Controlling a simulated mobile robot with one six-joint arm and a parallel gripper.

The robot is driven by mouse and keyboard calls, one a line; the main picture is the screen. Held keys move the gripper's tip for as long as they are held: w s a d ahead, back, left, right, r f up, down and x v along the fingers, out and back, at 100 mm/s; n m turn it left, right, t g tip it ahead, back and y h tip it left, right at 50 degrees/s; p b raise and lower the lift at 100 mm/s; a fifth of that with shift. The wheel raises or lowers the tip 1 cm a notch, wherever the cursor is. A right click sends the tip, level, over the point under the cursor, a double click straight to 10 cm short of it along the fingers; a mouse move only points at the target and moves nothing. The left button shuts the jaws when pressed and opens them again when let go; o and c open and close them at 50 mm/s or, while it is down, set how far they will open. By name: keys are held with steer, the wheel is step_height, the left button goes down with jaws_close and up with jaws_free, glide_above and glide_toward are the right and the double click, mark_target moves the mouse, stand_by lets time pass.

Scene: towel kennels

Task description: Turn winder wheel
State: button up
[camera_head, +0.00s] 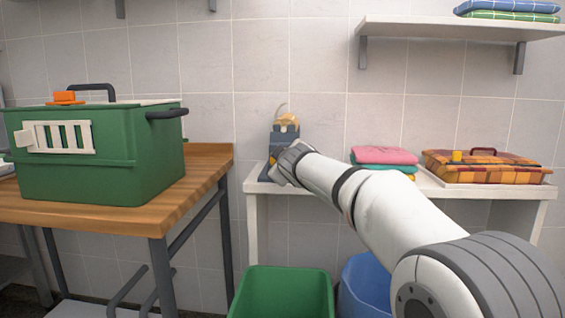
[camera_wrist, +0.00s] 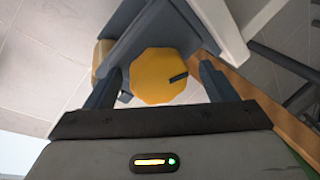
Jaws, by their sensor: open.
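The winder (camera_head: 285,130) is a dark blue-grey device with a yellow top part, standing at the left end of the white shelf table. In the wrist view its yellow faceted wheel (camera_wrist: 160,75) with a dark bar mark faces the camera. My gripper (camera_wrist: 163,85) is open, with one finger to the left and one to the right of the wheel. I cannot tell whether the fingers touch it. In the head view my wrist (camera_head: 290,163) hides the wheel and the lower part of the winder.
The white table (camera_head: 253,187) also holds folded towels (camera_head: 385,157) and a plaid case (camera_head: 485,168). A green carrier (camera_head: 95,150) stands on the wooden table (camera_head: 205,172) at left. A green bin (camera_head: 283,292) and a blue bin (camera_head: 366,285) stand below. A wall shelf (camera_head: 455,27) is above.

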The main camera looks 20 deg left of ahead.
steer(key=b+v, duration=0.1)
steer(key=v, duration=0.6)
steer(key=shift+s, duration=0.35)
steer(key=shift+d+r, duration=0.1)
steer(key=shift+d, duration=0.1)
steer(key=s+d+r+m+g+h+p, duration=0.1)
steer(key=s+d+r+m+h+p, duration=0.15)
steer(key=d+p, duration=0.55)
steer(key=s+d+r+m+g+h+p, duration=0.25)
steer(key=d+p, duration=0.35)
steer(key=d, duration=0.3)
steer(key=s+d+r+m+g+h+p, duration=0.1)
steer(key=s+d+m+h+p, duration=0.2)
steer(key=d+p, duration=0.5)
steer(key=s+d+r+m+g+p, duration=0.1)
steer(key=s+d+m+g+p, duration=0.1)
steer(key=s+d+p, duration=0.2)
steer(key=s+d+r+m+g+p, duration=0.1)
steer(key=s+d+m+g+p, duration=0.1)
steer(key=s+p, duration=0.6)
steer(key=s+d+r+m+g+p, duration=0.1)
steer(key=s+d+p, duration=0.4)
steer(key=s, duration=0.6)
steer(key=shift+d+m+g+p, duration=0.4)
steer(key=shift+d+m+g, duration=0.3)
steer(key=shift+m, duration=0.5)
